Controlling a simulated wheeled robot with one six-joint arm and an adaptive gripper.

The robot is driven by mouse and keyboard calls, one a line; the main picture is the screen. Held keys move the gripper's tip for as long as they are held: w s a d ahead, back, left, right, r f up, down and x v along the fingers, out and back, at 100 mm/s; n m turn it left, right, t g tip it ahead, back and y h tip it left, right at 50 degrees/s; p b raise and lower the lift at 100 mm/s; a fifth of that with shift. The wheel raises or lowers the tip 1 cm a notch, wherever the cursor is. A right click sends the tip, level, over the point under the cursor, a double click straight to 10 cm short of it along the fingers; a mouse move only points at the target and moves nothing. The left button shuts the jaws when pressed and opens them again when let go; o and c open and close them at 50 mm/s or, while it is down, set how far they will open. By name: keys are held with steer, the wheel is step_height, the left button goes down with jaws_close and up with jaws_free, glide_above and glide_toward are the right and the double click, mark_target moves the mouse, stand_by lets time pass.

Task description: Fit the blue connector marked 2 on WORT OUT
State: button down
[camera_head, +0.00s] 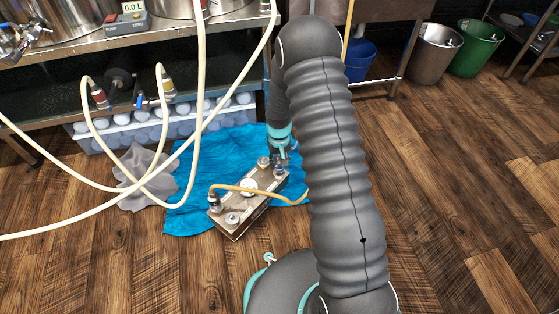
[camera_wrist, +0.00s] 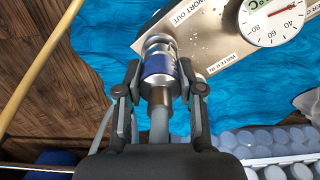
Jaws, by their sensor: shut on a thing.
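My gripper (camera_wrist: 158,88) is shut on a metal connector with a blue band (camera_wrist: 157,66); a pale hose runs back from it between the fingers. No number is readable on it. The connector's front end is at the edge of the metal plate unit (camera_wrist: 215,35), close to the WORT OUT label (camera_wrist: 186,12). The port there is hidden behind the connector, so I cannot tell whether they are joined. In the head view my gripper (camera_head: 279,158) is at the far end of the plate unit (camera_head: 240,222), partly behind my arm.
The unit lies on a blue cloth (camera_head: 185,215) and carries a dial (camera_wrist: 274,16) and WATER IN label (camera_wrist: 226,64). A yellowish hose (camera_head: 265,194) crosses it. Looped hoses (camera_head: 196,110) hang at left by a grey cloth (camera_head: 145,165).

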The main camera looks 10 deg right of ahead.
steer(key=shift+f, duration=0.35)
steer(key=c, duration=0.6)
jaws_free()
steer(key=shift+c, duration=0.2)
steer(key=shift+r, duration=0.15)
step_height(320, 180, up, 12)
steer(key=shift+f, duration=0.1)
steer(key=shift+s, duration=0.1)
